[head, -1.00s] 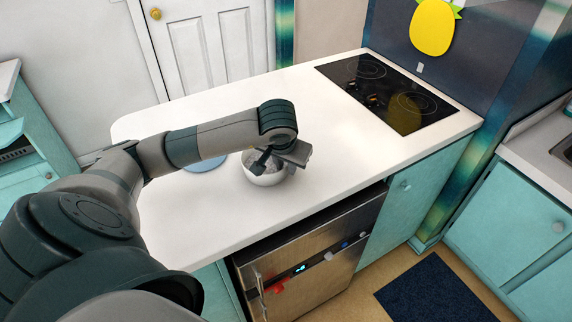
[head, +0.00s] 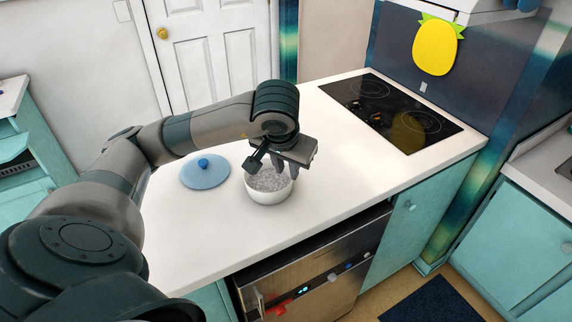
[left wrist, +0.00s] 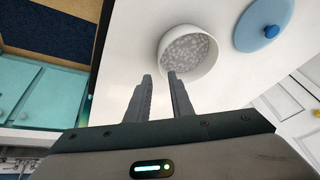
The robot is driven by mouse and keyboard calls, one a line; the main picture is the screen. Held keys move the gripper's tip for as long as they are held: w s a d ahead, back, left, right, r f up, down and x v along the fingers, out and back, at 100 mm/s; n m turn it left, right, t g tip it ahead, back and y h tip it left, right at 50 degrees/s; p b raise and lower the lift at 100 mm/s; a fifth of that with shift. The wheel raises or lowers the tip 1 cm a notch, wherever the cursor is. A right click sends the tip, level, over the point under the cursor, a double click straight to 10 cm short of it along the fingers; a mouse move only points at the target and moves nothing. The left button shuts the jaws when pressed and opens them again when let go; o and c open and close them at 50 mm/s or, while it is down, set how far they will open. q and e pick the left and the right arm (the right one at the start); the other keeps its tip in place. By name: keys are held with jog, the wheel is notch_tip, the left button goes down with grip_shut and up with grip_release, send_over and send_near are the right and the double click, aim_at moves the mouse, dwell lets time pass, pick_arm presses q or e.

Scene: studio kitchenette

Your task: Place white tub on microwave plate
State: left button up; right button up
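A white round tub (head: 268,197), with a grey speckled inside, stands upright and uncovered on the white counter. It also shows in the left wrist view (left wrist: 208,70). My left gripper (head: 287,172) is over the tub's far right side in the head view. In the left wrist view my left gripper (left wrist: 159,76) has its two fingers apart with nothing between them. One fingertip overlaps the tub's rim in the picture; I cannot tell if it touches. My right gripper is not in view. No microwave plate can be made out.
A blue lid with a knob (head: 205,173) lies left of the tub. A black cooktop (head: 388,110) is at the counter's far right. A steel appliance (head: 322,270) sits under the counter's front edge. The counter right of the tub is clear.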

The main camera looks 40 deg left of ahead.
pick_arm(q)
jog(key=shift+v, duration=1.15)
jog(key=shift+o, duration=0.4)
